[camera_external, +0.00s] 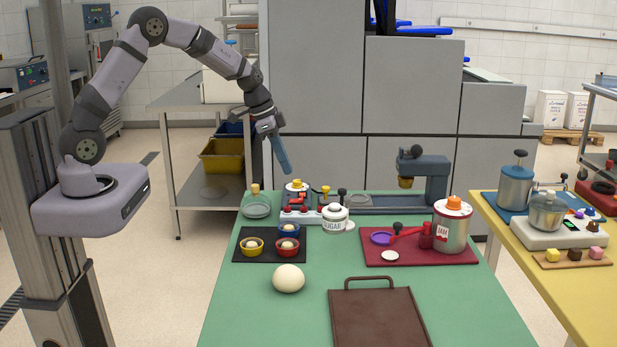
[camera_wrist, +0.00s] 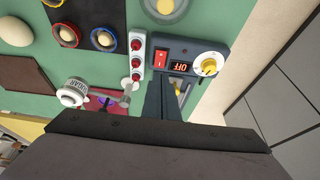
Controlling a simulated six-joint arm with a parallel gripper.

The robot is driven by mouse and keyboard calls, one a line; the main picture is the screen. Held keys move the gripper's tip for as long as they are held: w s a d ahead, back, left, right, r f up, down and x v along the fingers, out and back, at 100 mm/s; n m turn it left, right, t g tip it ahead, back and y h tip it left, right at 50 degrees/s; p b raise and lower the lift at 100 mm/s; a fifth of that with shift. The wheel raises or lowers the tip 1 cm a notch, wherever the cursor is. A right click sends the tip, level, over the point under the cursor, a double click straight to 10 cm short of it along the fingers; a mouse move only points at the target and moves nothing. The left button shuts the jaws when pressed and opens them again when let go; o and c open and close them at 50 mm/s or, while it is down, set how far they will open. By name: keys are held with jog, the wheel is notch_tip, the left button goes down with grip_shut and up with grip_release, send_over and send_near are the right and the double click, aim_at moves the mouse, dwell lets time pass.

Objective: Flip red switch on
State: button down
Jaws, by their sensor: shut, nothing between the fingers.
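The red switch (camera_wrist: 161,59) is on a dark grey control box (camera_wrist: 190,52) in the wrist view. A small display (camera_wrist: 181,66) beside it reads OFF, upside down. A white dial with a yellow knob (camera_wrist: 208,66) is on the same box; it also shows in the external view (camera_external: 296,186). My gripper (camera_wrist: 166,80) is shut and empty, its fingertips near the red switch in the wrist picture. In the external view, my gripper (camera_external: 286,172) hangs in the air above the box at the table's far left; contact with the switch is not seen.
A white strip with red knobs (camera_wrist: 137,62) lies beside the box. The sugar jar (camera_external: 335,217), a black mat with small bowls (camera_external: 240,257) and a dough ball (camera_external: 289,278) stand nearby. The green table's left front is clear.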

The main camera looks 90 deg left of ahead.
aim_at(300, 199)
jog(key=p+x, duration=0.2)
jog(key=x, duration=0.6)
jog(key=shift+f+p, duration=0.1)
jog(key=shift+p, duration=0.25)
jog(key=shift+f, duration=0.15)
jog(key=shift+w+f+b, duration=0.15)
jog(key=shift+f+b, duration=0.05)
jog(key=shift+b, duration=0.35)
jog(key=shift+r, duration=0.2)
jog(key=shift+f, duration=0.15)
